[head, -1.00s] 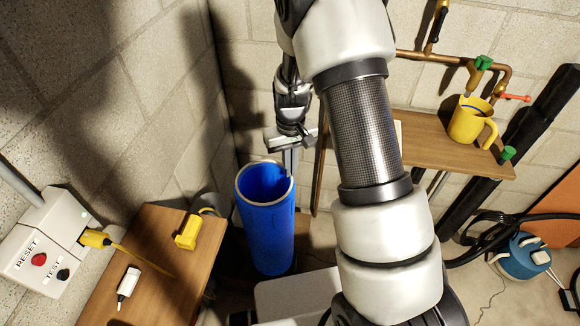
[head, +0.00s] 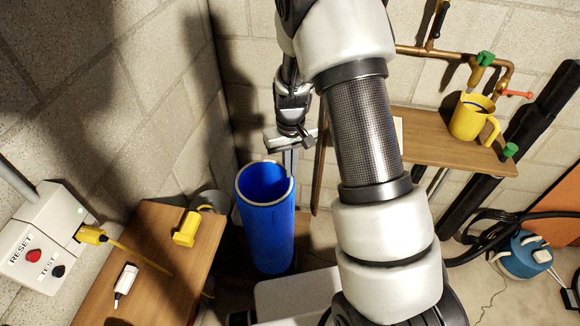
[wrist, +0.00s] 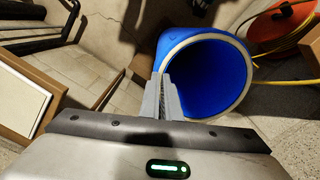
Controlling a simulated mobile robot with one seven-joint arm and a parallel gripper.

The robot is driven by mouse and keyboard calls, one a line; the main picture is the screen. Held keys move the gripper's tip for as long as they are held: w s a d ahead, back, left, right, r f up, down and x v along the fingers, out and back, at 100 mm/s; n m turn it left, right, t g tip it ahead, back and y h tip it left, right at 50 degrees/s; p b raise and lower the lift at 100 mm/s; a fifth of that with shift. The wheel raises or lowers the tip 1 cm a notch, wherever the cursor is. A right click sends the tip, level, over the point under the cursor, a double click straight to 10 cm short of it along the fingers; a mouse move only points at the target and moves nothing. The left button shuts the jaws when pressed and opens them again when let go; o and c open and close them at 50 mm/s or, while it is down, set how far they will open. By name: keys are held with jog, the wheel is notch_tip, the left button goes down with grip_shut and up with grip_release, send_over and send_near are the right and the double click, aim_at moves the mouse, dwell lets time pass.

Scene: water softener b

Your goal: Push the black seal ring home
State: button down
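I cannot make out the black seal ring in either view. A blue open-topped cylinder (head: 268,235) with a pale rim stands upright in the corner. In the wrist view its rim and dark blue inside (wrist: 215,70) are right of the fingers. My gripper (head: 289,162) points down at the cylinder's rim. In the wrist view my gripper's grey fingers (wrist: 164,80) are close together, with nothing visibly held. They overlap the rim's left side in that view; I cannot tell whether they touch it.
A wooden table (head: 150,235) at left holds a yellow block (head: 186,229) and a white device (head: 125,282). A white box (head: 40,240) with RESET and TEST buttons is on the left wall. A wooden shelf (head: 440,140) carries a yellow mug (head: 467,120); copper pipes run above.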

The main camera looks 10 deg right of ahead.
jog(key=c, duration=2.4)
grip_release()
jog(key=shift+c, duration=0.2)
jog(key=o, duration=0.5)
notch_tip(320, 180, up, 17)
jog(key=shift+r+p, duration=0.2)
jog(key=shift+p, duration=0.25)
jog(key=s+r+t+p, duration=0.1)
jog(key=s+r+t, duration=0.1)
jog(key=s+r, duration=0.4)
jog(key=s+d+r+m+t+p, duration=0.1)
jog(key=s+r+p, duration=0.1)
jog(key=s+r, duration=0.5)
jog(key=s+d+r+t+p, duration=0.1)
jog(key=s+r+t+p, duration=0.1)
jog(key=s+r, duration=0.4)
jog(key=shift+s+r+m+t, duration=0.15)
jog(key=shift+s, duration=0.6)
jog(key=shift+s+r+m+t, duration=0.15)
jog(key=shift+s, duration=0.6)
